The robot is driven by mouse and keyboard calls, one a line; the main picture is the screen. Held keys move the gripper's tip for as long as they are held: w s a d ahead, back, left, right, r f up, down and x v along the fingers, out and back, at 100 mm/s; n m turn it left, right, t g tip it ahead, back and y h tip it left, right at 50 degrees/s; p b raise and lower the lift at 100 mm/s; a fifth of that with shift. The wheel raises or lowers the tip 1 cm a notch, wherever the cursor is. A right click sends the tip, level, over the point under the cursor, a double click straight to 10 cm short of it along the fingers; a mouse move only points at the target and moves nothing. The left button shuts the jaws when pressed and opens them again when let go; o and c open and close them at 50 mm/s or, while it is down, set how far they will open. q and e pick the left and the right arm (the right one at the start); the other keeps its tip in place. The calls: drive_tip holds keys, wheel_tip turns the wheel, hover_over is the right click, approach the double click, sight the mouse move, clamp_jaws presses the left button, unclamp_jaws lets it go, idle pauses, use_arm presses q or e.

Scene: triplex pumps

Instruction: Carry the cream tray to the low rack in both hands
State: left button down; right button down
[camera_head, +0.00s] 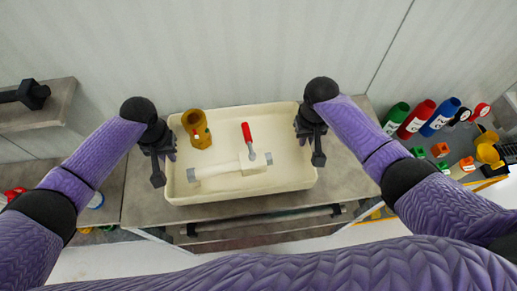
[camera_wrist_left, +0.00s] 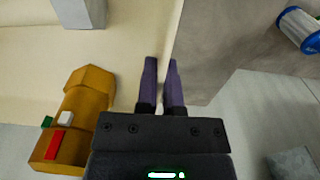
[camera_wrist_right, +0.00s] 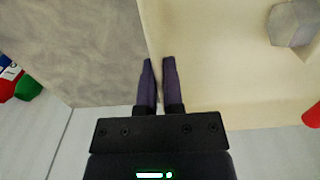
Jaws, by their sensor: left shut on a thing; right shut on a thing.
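The cream tray (camera_head: 240,190) sits level over a grey-brown table, between my two grippers; I cannot tell whether it touches the top. My left gripper (camera_head: 163,160) is shut on the tray's left wall, and the wall shows between its fingers in the left wrist view (camera_wrist_left: 160,85). My right gripper (camera_head: 308,135) is shut on the right wall, also seen in the right wrist view (camera_wrist_right: 158,85). In the tray are a brass-coloured fitting (camera_head: 198,130), a red-handled tool (camera_head: 248,140) and a cream pipe-like part with grey ends (camera_head: 230,170). The low rack cannot be made out for certain.
The grey-brown table (camera_head: 140,190) has bare surface at both sides of the tray. Green, red and blue bottles (camera_head: 418,118) and small coloured parts stand on a dark surface at the right. A shelf (camera_head: 45,110) with a black object is at the left. A wall rises behind.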

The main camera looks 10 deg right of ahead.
sight(174, 164)
use_arm(q)
drive_tip(key=shift+w, duration=0.1)
use_arm(e)
drive_tip(key=shift+d, duration=0.1)
use_arm(q)
drive_tip(key=shift+f, duration=0.1)
use_arm(e)
drive_tip(key=shift+f, duration=0.1)
